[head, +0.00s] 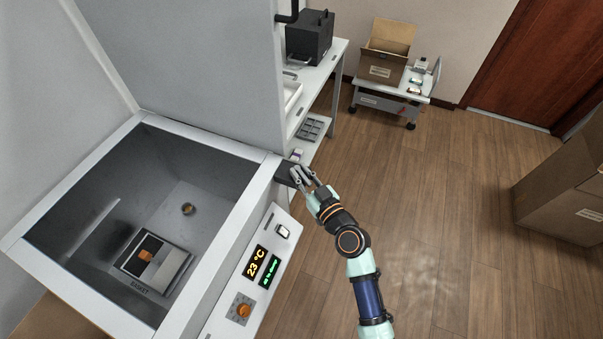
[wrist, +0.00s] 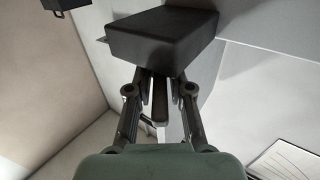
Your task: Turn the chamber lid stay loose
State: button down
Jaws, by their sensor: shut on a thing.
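The chamber (head: 272,161) stands at the left with its grey lid (head: 200,70) raised above the open top. The lid stay shows as a dark block (head: 284,172) at the chamber's right back corner. In the wrist view the dark block (wrist: 160,38) sits just beyond my fingers, with a narrow dark lever (wrist: 160,105) running between them. My gripper (head: 298,176) is at this block, its fingers (wrist: 160,82) shut on the lever. The fingers partly hide the lever, and its turn angle is hard to tell.
A control panel with a display (head: 262,266) and orange knob (head: 243,310) is on the chamber's front right. Inside lies a basket (head: 128,262). A bench (head: 322,72), a cart (head: 400,100) and a large carton (head: 560,190) stand around open wooden floor.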

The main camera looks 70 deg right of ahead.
jog(key=shift+f+b, duration=0.1)
jog(key=shift+b, duration=0.2)
